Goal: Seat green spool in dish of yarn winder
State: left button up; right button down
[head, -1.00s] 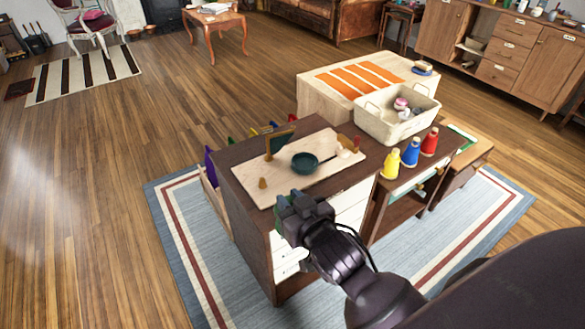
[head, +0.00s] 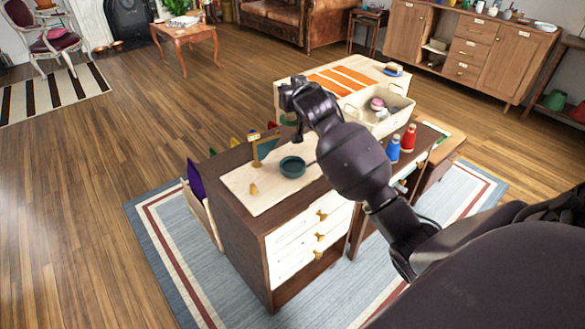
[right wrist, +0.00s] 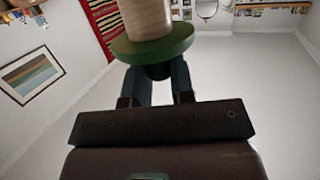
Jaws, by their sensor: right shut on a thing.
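The green spool (right wrist: 150,45), a green flange with a pale wound body, is held between the fingers of my right gripper (right wrist: 157,85) in the right wrist view. In the head view my right gripper (head: 290,107) is raised above the far side of the board, and a bit of green (head: 289,120) shows below it. The yarn winder (head: 250,200) is a pale board with a dark green dish (head: 292,166), an upright post (head: 256,150) and a small wooden peg (head: 254,188). The dish looks empty. My forearm hides the board's right part. My left gripper is out of view.
A blue spool (head: 393,149) and a red spool (head: 409,138) stand right of my arm. A cream bin (head: 375,122) with items is behind them. The dark cabinet (head: 235,225) has white drawers at its front. Colored panels line its left side.

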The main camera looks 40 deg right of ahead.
jog(key=shift+w+d+r, duration=0.3)
jog(key=shift+d+r, duration=0.2)
jog(key=shift+w+d, duration=0.1)
jog(key=shift+d, duration=0.05)
notch_tip(320, 180, down, 20)
jog(key=b, duration=0.5)
jog(key=shift+r, duration=0.1)
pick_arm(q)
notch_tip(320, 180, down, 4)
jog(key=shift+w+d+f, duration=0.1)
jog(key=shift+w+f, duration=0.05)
pick_arm(e)
jog(key=shift+r, duration=0.1)
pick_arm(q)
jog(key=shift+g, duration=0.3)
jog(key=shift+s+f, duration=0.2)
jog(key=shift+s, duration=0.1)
pick_arm(e)
jog(key=c, duration=1)
grip_release()
